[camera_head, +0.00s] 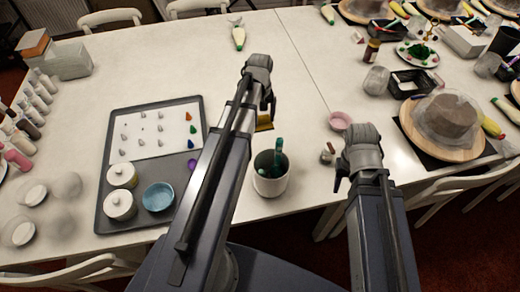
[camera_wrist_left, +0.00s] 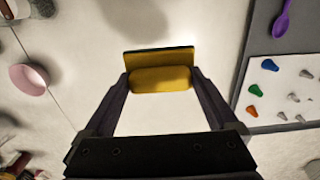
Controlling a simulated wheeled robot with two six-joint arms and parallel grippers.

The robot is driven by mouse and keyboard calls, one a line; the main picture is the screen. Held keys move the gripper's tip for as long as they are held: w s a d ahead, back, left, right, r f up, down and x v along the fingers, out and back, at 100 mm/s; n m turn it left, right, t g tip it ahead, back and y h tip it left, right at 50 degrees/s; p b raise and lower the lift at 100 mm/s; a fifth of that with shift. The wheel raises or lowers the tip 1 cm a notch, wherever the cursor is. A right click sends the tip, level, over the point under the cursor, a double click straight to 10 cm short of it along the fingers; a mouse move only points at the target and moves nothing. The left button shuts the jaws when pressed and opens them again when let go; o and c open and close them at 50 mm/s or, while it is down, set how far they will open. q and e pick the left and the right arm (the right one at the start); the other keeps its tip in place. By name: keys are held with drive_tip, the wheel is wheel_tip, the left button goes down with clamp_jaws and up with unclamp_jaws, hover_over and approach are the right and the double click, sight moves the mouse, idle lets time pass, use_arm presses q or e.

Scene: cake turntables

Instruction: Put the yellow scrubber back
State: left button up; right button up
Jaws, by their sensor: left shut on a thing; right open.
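The yellow scrubber (camera_wrist_left: 160,79) is a small yellow block with a wider, darker-edged flat side, held between the two fingers of my left gripper (camera_wrist_left: 158,84) in the left wrist view. In the head view a small part of the yellow scrubber (camera_head: 264,123) shows below my left gripper (camera_head: 266,105), above the table behind a white cup (camera_head: 271,186). The cup holds teal-handled tools. My right gripper (camera_head: 339,178) is open and empty near the table's front edge, right of the cup; its fingers are partly hidden by its wrist.
A dark tray (camera_head: 105,220) with a white sheet, piping tips, two lidded white jars and a blue bowl (camera_head: 158,197) lies left. A pink bowl (camera_head: 340,121) and small bottles (camera_head: 327,153) stand near my right gripper. A cake turntable (camera_head: 432,145) is at right. The back middle is mostly clear.

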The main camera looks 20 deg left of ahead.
sight(260, 125)
use_arm(q)
drive_tip(key=shift+f+b, duration=1.65)
drive_tip(key=shift+f, duration=0.35)
wheel_tip(260, 125, down, 10)
drive_tip(key=b, duration=1)
drive_tip(key=shift+f, duration=0.2)
drive_tip(key=o, duration=0.9)
drive_tip(key=shift+r, duration=0.1)
drive_tip(key=shift+o, duration=0.2)
drive_tip(key=shift+r, duration=0.15)
